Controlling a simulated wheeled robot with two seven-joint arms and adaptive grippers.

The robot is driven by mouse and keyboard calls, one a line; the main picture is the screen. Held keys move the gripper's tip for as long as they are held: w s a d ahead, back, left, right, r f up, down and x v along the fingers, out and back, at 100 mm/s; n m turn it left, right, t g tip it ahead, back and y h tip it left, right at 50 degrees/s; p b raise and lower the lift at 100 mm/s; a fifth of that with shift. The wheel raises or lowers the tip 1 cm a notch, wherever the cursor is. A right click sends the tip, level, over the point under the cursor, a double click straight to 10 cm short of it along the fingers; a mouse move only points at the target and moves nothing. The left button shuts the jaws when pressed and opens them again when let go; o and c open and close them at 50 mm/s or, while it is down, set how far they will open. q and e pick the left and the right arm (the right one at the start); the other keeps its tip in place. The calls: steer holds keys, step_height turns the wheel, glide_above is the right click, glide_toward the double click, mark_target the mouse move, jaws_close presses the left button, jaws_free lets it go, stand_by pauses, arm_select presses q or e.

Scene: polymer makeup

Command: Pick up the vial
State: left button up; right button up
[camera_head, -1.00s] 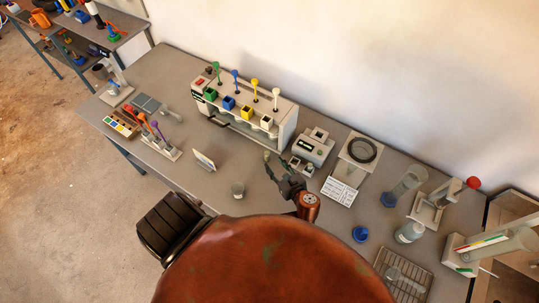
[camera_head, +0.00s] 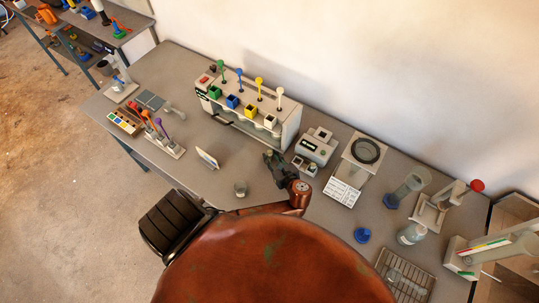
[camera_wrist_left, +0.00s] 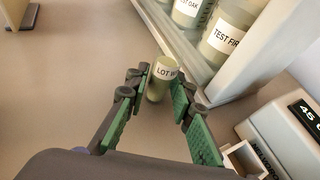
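The vial (camera_wrist_left: 160,82) is a small pale green cylinder with a white label reading "LOT"; the rest of the label is cut off by a finger. It stands on the bench in the left wrist view, between the far ends of my left gripper's fingers (camera_wrist_left: 161,78). The green-padded fingers are apart, one on each side of it, and I see no clear grip. In the head view my left gripper (camera_head: 271,157) is low over the bench, in front of the dispenser unit; the vial is hard to make out there. My right gripper is not in view.
The dispenser unit (camera_head: 287,131) with coloured blocks and labelled jars on its shelf is close behind. A white instrument (camera_head: 316,146) stands close to the right.

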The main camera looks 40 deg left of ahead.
arm_select(q)
jaws_close()
